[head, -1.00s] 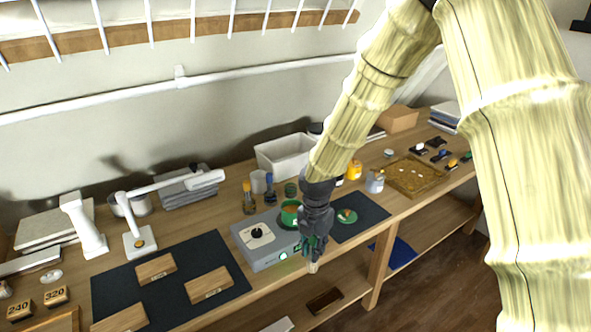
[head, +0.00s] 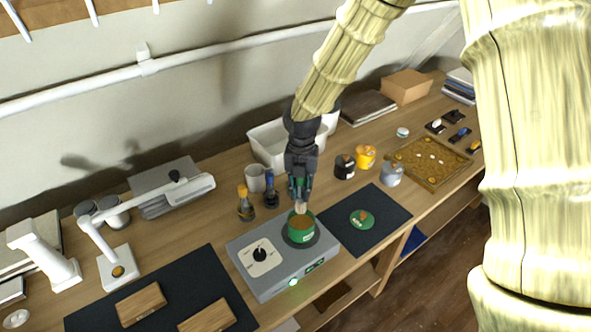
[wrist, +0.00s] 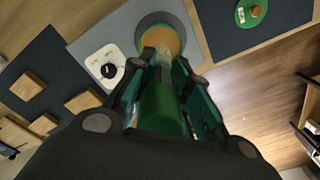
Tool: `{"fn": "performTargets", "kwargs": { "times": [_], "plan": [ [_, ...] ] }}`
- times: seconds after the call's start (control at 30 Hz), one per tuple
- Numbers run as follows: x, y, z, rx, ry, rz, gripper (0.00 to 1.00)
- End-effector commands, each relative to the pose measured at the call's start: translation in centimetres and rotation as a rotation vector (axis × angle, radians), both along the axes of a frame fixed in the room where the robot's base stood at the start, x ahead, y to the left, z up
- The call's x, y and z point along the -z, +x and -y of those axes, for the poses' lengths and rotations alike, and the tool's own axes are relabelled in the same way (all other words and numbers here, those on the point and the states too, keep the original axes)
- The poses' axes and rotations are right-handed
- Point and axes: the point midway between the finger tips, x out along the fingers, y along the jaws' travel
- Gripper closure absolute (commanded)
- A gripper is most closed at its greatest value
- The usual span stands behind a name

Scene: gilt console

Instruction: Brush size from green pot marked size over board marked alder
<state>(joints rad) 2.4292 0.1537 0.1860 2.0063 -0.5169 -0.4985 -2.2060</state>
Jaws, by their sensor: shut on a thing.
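My gripper (head: 300,188) is shut on a brush with a green handle (wrist: 160,108), bristles pointing down. The pale bristles (head: 300,206) are at the mouth of the green pot (head: 302,232); I cannot tell whether they touch the amber contents. The pot stands open on the grey hotplate and also shows in the wrist view (wrist: 160,32), just beyond the brush. Wooden boards lie on a dark mat to the left: one (head: 140,303) and another (head: 208,318) in the head view, with several in the wrist view. Their markings are unreadable here.
The grey hotplate (head: 268,283) has a black dial and a lit green light. A green lid (head: 361,219) lies on the right dark mat (head: 375,238). Bottles (head: 245,207) and a white lamp (head: 112,262) stand behind. A wooden tray (head: 445,158) is at right.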

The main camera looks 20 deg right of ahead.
Motion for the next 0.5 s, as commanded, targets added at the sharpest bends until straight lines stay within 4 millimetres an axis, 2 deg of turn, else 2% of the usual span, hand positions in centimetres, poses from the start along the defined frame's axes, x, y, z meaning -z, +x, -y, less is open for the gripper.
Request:
{"fn": "performTargets", "kwargs": {
  "times": [0.27, 0.5],
  "plan": [
    [0.1, -1.3, 0.6, 0.010, -0.001, 0.009, 1.00],
    [2.3, -0.5, 0.7, 0.010, -0.002, 0.001, 1.00]
  ]
}}
